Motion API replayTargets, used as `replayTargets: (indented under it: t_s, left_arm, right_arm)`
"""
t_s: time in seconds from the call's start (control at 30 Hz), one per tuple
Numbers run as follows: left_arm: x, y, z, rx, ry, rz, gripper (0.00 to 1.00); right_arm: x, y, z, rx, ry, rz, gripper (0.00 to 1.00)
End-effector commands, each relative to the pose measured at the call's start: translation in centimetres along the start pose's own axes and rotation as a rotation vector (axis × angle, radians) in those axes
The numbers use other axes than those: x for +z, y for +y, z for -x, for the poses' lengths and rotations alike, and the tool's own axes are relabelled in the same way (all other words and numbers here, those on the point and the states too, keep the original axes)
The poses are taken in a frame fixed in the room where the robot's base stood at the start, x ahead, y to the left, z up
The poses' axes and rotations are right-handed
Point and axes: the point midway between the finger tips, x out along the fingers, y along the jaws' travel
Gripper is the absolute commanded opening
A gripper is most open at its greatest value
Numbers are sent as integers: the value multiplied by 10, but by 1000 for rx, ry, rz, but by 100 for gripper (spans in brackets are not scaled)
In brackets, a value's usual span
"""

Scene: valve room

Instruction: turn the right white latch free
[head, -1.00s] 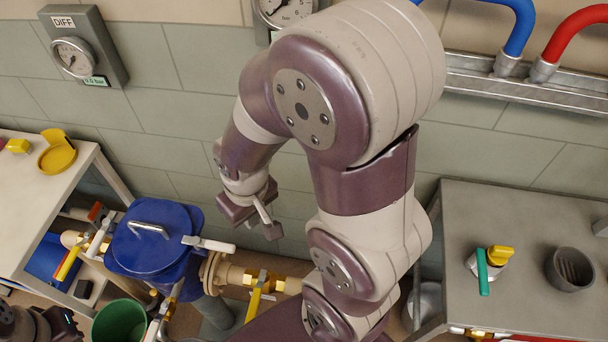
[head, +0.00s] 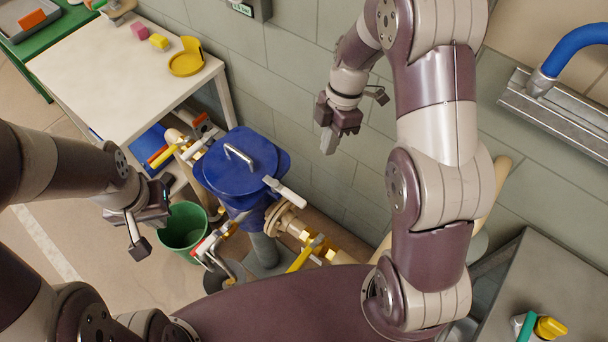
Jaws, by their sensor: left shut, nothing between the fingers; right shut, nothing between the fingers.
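The blue vessel (head: 240,165) has a round blue lid with a metal handle. The right white latch (head: 287,191) sticks out from the lid's right edge, pointing down-right. Another white latch (head: 197,147) is at the lid's left edge. A white lever (head: 203,244) shows at the lower front. My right gripper (head: 328,143) is shut and empty, above and right of the right latch, clear of it, in front of the wall. My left gripper (head: 162,203) is shut and empty, left of the vessel near the green bucket. Its fingertips are hard to make out.
A green bucket (head: 184,229) stands left of the vessel. A brass pipe with a yellow handle (head: 305,253) runs right from it. A white table (head: 125,75) is at the upper left, and a grey bench (head: 545,280) at the lower right.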

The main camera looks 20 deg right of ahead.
Motion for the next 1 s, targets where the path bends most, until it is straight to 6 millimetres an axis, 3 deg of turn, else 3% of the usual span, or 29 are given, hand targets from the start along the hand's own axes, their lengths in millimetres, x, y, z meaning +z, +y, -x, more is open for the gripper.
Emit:
replayTargets:
  t_s: [0.1, 0.23, 0.57, 0.67, 0.9, 0.93, 1.0]
  left_arm:
    - [-1, 0, 7, 0, 0, 0, 0]
    - [-1, 0, 8, 0, 0, 0, 0]
    - [0, 0, 5, 0, 0, 0, 0]
    - [1, 0, -7, 0, 0, 0, 0]
    - [8, 0, -62, 0, -1, 0, 0]
    - [8, 0, -65, 0, -1, 0, 0]
    - [7, 0, -52, 0, -1, 0, 0]
  right_arm:
    - [2, 16, -1, -17, 63, 286, 0]
    - [3, 23, -3, -16, 95, 433, 0]
    - [4, 24, -6, -14, 96, 453, 0]
    - [4, 24, -16, -15, 96, 453, 0]
    - [2, 23, -64, -14, 95, 454, 0]
    - [1, 23, -68, -14, 95, 454, 0]
    - [-3, 20, -74, -18, 98, 453, 0]
